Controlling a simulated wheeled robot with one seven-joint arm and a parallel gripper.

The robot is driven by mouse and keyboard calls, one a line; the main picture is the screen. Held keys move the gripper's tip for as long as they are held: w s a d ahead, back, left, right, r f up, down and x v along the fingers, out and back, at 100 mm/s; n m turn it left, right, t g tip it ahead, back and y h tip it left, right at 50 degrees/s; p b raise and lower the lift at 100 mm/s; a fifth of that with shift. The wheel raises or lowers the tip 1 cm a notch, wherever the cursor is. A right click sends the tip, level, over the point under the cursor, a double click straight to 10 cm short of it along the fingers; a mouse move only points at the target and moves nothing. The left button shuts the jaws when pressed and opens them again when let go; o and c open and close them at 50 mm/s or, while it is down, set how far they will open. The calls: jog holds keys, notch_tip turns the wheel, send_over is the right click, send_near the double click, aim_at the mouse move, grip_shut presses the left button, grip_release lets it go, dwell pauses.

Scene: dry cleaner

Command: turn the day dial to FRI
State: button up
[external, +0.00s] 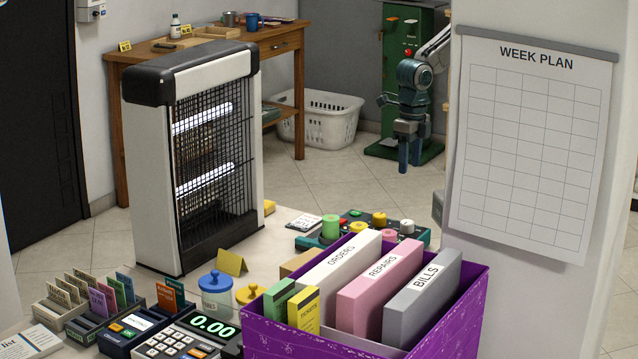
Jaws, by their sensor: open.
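I cannot make out a day dial or a FRI mark anywhere in the external view. My gripper (410,158) hangs at the back, right of centre, with its blue fingers pointing down. The fingers are apart, with nothing visible between them. It is in front of a green cabinet (388,90) with a red knob or button on its upper front. My arm comes in from the right and is partly hidden behind the white wall or pillar.
A white basket (330,122) stands left of my gripper, by a wooden desk (150,95). A tall white unit with a black grille (215,140), a purple box (400,345) of binders and a cash register (180,345) fill the foreground. A WEEK PLAN chart (530,150) hangs at right.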

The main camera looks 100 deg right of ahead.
aim_at(408, 222)
jog(key=f, duration=0.5)
jog(key=a+f+n+b, duration=0.1)
jog(key=f, duration=0.4)
jog(key=f+n+b, duration=0.1)
jog(key=f, duration=0.3)
jog(key=shift+w+a+f, duration=0.15)
jog(key=shift+a+f, duration=0.2)
jog(key=shift+f, duration=0.05)
jog(key=c, duration=1)
